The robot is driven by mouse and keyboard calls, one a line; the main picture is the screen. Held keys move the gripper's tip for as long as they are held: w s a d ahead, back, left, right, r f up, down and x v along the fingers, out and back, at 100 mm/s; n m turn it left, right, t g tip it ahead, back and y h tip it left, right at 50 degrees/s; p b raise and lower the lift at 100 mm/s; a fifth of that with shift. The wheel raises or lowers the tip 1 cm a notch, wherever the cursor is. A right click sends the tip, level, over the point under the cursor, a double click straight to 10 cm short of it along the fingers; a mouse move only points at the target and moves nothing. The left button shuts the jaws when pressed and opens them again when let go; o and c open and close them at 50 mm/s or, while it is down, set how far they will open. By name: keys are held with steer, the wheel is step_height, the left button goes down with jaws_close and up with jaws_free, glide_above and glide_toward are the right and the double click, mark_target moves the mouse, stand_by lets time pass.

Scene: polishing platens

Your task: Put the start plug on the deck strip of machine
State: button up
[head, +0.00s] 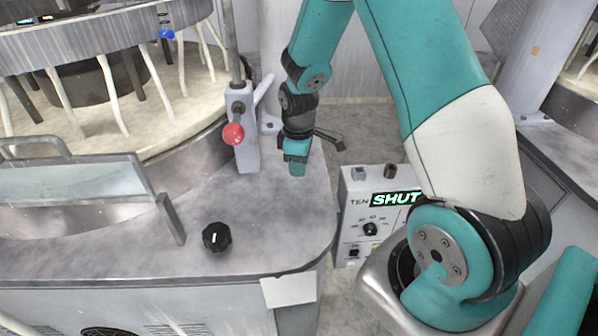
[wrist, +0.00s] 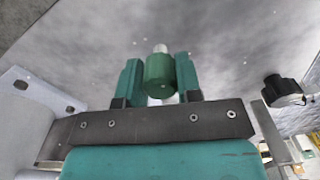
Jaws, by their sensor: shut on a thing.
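My gripper (head: 296,166) hangs over the right part of the grey deck strip (head: 265,215) in the head view. In the wrist view my gripper (wrist: 158,64) has its two teal fingers shut on a green cylindrical plug (wrist: 159,72) with a pale tip. The tip points away from the wrist, toward the grey deck surface (wrist: 220,50). I cannot tell the gap between plug and deck. The plug cannot be told apart from the fingers in the head view.
A black knob (head: 216,237) sits on the deck, left of my gripper. A lever post with a red ball (head: 233,133) stands close on the left. A pale control box (head: 352,222) marked SHUT stands right of the deck edge. The deck between knob and edge is clear.

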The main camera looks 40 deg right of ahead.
steer(key=shift+f+p, duration=0.4)
steer(key=shift+f, duration=1.6)
steer(key=shift+f, duration=0.15)
steer(key=o, duration=0.9)
steer(key=shift+o, duration=0.2)
